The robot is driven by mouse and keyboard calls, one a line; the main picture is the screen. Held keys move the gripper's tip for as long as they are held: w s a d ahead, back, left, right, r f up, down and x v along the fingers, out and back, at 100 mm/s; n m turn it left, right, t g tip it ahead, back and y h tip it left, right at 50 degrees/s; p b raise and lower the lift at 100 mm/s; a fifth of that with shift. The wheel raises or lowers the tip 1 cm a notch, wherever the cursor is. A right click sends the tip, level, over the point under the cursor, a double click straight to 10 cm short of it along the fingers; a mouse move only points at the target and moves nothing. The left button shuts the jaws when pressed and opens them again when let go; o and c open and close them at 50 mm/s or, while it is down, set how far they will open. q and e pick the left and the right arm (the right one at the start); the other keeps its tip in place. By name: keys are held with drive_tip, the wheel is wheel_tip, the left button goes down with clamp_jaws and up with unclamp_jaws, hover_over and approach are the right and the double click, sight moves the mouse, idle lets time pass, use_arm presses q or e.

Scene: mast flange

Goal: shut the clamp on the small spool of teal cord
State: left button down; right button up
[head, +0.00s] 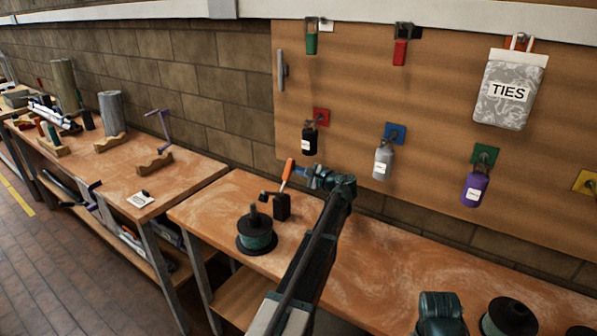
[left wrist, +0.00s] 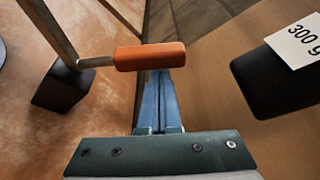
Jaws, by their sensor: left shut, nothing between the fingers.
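The spool of teal cord (head: 257,241) stands on the bench with a dark post through its middle. The clamp, a dark block (head: 282,208) with a lever and orange handle (head: 287,171), stands beside it. The lever is raised and tilted. My left gripper (head: 300,171) has its blue fingers shut and empty, close to the handle. In the left wrist view the orange handle (left wrist: 150,56) lies across just beyond the fingertips (left wrist: 159,76); whether they touch I cannot tell. The dark clamp block (left wrist: 62,86) is at left. A teal part at the bottom right appears to be my right arm; its fingers are hidden.
The black one is close at right in the left wrist view (left wrist: 272,85). Another dark spool (head: 508,318) stands at bottom right. The mid-bench (head: 385,265) is clear.

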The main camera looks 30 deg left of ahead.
use_arm(q)
drive_tip(key=shift+s+r, duration=0.2)
drive_tip(key=shift+s, duration=0.05)
drive_tip(key=shift+n, duration=0.3)
drive_tip(key=shift+s+r+n+t, duration=0.3)
drive_tip(key=shift+s+r+n, duration=0.1)
drive_tip(key=shift+s, duration=0.1)
drive_tip(key=shift+s+a+r+n+t+y, duration=0.15)
drive_tip(key=shift+s+r+n+y, duration=0.1)
drive_tip(key=shift+s+n, duration=0.35)
drive_tip(key=shift+s+r+n+t+y, duration=0.2)
drive_tip(key=shift+s+r+n, duration=0.1)
drive_tip(key=shift+s+n, duration=0.25)
drive_tip(key=shift+s+a+r+n+t+y, duration=0.15)
drive_tip(key=shift+s+r+n, duration=0.1)
drive_tip(key=shift+s+n, duration=0.35)
drive_tip(key=shift+s+d, duration=0.1)
drive_tip(key=shift+s, duration=0.05)
